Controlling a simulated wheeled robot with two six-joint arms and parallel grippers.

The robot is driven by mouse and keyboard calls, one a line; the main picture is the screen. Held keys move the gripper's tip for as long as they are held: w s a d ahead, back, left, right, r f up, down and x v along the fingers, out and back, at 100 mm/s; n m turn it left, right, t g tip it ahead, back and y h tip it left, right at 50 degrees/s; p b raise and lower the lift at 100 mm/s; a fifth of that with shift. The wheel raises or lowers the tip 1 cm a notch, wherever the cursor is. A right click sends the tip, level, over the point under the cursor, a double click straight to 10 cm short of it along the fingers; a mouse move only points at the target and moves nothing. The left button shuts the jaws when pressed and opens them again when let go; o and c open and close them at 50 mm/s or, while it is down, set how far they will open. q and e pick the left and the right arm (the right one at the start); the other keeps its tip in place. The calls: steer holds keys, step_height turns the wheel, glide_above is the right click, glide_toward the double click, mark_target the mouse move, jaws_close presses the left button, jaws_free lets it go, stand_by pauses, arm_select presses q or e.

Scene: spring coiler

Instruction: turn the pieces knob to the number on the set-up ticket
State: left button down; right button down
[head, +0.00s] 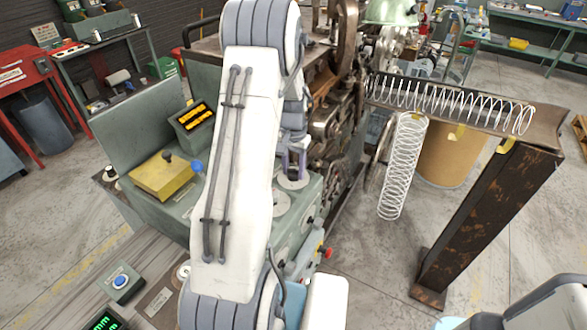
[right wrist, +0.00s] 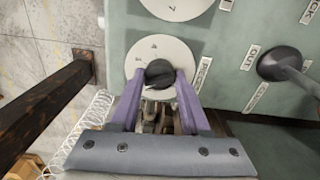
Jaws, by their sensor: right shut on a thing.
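In the right wrist view a dark round knob (right wrist: 160,73) sits at the centre of a white dial (right wrist: 178,50) on the grey-green panel. My right gripper (right wrist: 160,80) has its two purple fingers closed on either side of this knob. The dial's few marks are too small to read surely, and a label beside it is partly hidden by a finger. In the head view the right gripper (head: 294,172) is at the panel's dials, and my white arm covers much of the panel. I cannot make out a set-up ticket. My left gripper is not in view.
Another white dial (right wrist: 177,3) and a dark lever knob (right wrist: 280,63) are close by on the panel. An orange readout (head: 195,116), a yellow block (head: 161,177) and a blue button box (head: 120,283) stand left of my arm. A coiled spring (head: 404,165) hangs at right.

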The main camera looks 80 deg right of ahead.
steer(key=m, duration=0.4)
steer(key=shift+r+m, duration=0.1)
steer(key=shift+m, duration=0.3)
steer(key=shift+d+m, duration=0.1)
steer(key=shift+m, duration=2.4)
steer(key=shift+c, duration=1.9)
jaws_free()
step_height(320, 180, up, 10)
steer(key=b, duration=0.2)
steer(key=shift+r, duration=0.25)
